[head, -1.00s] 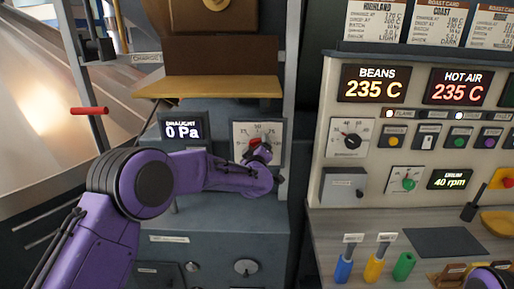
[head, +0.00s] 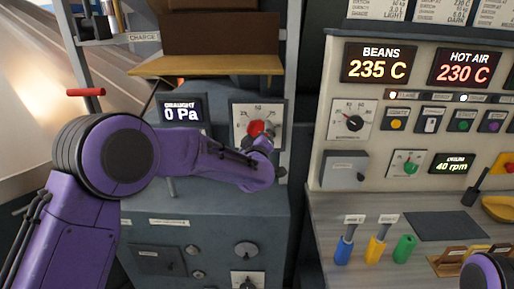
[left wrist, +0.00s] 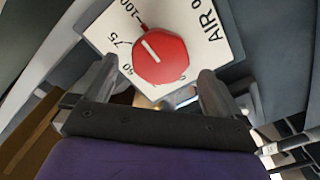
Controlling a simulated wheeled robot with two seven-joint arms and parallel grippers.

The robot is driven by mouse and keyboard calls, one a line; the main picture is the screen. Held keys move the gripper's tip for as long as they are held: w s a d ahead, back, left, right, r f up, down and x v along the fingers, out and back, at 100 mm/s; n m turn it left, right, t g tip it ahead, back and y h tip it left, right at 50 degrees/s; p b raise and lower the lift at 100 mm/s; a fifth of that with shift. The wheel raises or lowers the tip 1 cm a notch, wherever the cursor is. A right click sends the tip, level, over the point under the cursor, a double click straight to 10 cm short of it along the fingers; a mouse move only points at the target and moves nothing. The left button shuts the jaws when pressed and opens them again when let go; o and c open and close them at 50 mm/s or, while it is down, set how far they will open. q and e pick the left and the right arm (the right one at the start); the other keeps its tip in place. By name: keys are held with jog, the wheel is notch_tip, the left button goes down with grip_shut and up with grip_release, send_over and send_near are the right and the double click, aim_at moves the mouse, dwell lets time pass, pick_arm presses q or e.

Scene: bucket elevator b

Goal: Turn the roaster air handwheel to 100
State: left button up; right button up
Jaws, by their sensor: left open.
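The red air handwheel (head: 256,128) sits on a white dial plate (head: 240,108) on the grey panel. In the left wrist view the handwheel (left wrist: 160,58) shows close up, with a white line that points up-left, roughly between the 75 and 100 marks. The plate (left wrist: 205,42) reads 50, 75, 100 and "AIR 0"; part of its scale is hidden. My left gripper (left wrist: 158,70) is open, its fingers apart on either side of the handwheel's lower part; contact cannot be told. In the head view my left gripper (head: 262,142) covers the plate's lower right.
A draught display (head: 182,108) reads 0 Pa left of the dial. A wooden shelf (head: 208,65) juts out above it. To the right, a control panel has a beans display (head: 376,63) at 235 C and a hot air display (head: 467,68) at 230 C.

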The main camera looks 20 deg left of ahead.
pick_arm(q)
jog(key=b+v, duration=0.1)
jog(key=v, duration=0.4)
jog(key=shift+s+d, duration=0.1)
jog(key=shift+s, duration=0.2)
jog(key=s+a+f+m+g+h+b, duration=0.1)
jog(key=s+a+f+g, duration=0.1)
jog(key=s+f, duration=0.65)
jog(key=s+a+f+m+g, duration=0.2)
jog(key=s+f+g, duration=0.15)
jog(key=f, duration=1.05)
jog(key=s+a+f+m+g+h+b, duration=0.1)
jog(key=s+a+f+g, duration=0.1)
jog(key=s+f, duration=0.7)
jog(key=s+a+f+g+b, duration=0.1)
jog(key=s+a+f+g, duration=0.1)
jog(key=s+f, duration=0.6)
jog(key=s+a+f+m+g+b, duration=0.1)
jog(key=s+f+g, duration=0.3)
jog(key=s+f, duration=0.5)
jog(key=s+a, duration=0.1)
jog(key=s, duration=0.6)
jog(key=shift+s+g, duration=0.35)
